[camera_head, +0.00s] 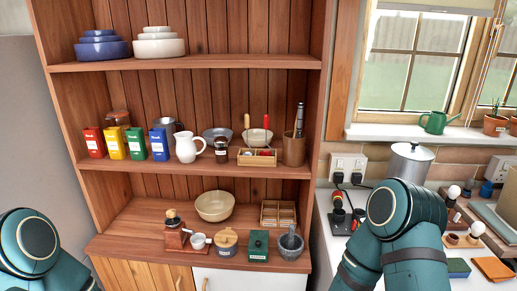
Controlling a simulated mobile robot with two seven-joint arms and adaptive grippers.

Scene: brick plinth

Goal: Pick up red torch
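I cannot make out a red torch for certain. A small dark upright object with some red on it (338,203) stands on the white counter at the right, below the wall sockets. It is too small to tell what it is. A thin red upright item (266,124) shows on the middle shelf by a small bowl, and it looks like a handle. Upper parts of my two arms show at the lower left and lower right. Neither gripper is in view. My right arm hides part of the counter.
A wooden shelf unit (190,65) holds bowls, coloured boxes, a white jug (188,148) and a mortar (291,243). On the counter are a lidded metal pot (409,162), light bulbs and cables. A green watering can (437,122) stands on the window sill.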

